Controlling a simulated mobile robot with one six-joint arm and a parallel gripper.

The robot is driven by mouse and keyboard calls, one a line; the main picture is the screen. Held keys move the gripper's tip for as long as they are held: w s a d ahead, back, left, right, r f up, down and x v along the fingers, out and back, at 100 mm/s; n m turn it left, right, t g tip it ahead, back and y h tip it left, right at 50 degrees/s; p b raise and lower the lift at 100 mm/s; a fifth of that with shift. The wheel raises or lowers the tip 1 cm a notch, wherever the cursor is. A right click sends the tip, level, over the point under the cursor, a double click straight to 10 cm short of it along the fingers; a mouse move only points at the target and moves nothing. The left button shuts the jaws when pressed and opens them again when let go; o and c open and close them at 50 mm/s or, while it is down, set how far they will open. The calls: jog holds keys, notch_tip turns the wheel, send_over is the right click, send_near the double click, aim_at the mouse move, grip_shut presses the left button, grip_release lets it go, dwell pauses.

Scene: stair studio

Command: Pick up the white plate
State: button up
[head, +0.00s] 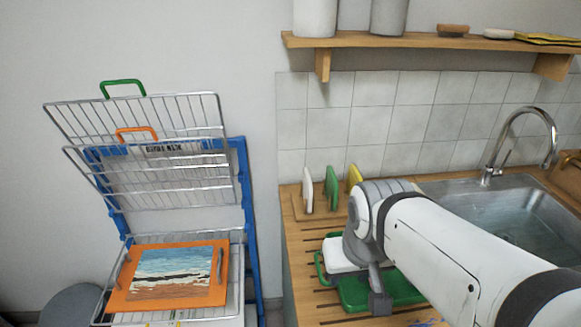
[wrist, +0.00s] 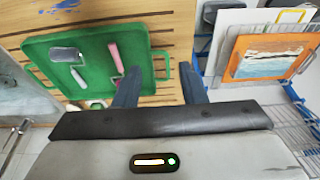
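In the head view a thin white plate (head: 308,190) stands upright in a wooden holder on the counter, left of a green and a yellow one. A white block (head: 343,254) lies beside my wrist, partly hidden; I cannot tell what it is. In the wrist view a flat white panel (wrist: 229,22) shows at the upper right; I cannot tell whether it is the plate. My gripper (wrist: 160,72) is open and empty, with its fingers apart above the counter. The green tray's handle shows between them in the picture. In the head view my arm hides the fingertips.
The green tray (wrist: 70,40) with rollers lies on the slatted wooden counter (wrist: 180,20). The sink (head: 515,215) with tap is right. A wire rack (head: 150,180) stands left, holding an orange-framed painting (head: 150,294). A shelf (head: 420,40) runs above.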

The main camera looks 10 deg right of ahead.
jog(key=w+r, duration=0.3)
jog(key=w, duration=0.8)
jog(key=t, duration=0.1)
send_near(307, 175)
jog(key=x, duration=0.4)
jog(key=shift+s+d+f, duration=0.1)
jog(key=shift+s+f, duration=0.1)
jog(key=shift+f, duration=0.3)
jog(key=shift+w+f, duration=0.45)
jog(key=shift+f, duration=0.1)
jog(key=p+x, duration=0.1)
jog(key=x, duration=0.6)
jog(key=shift+d+f+p, duration=0.1)
jog(key=shift+p, duration=0.25)
jog(key=shift+s+t, duration=0.1)
jog(key=shift+t, duration=0.2)
grip_shut()
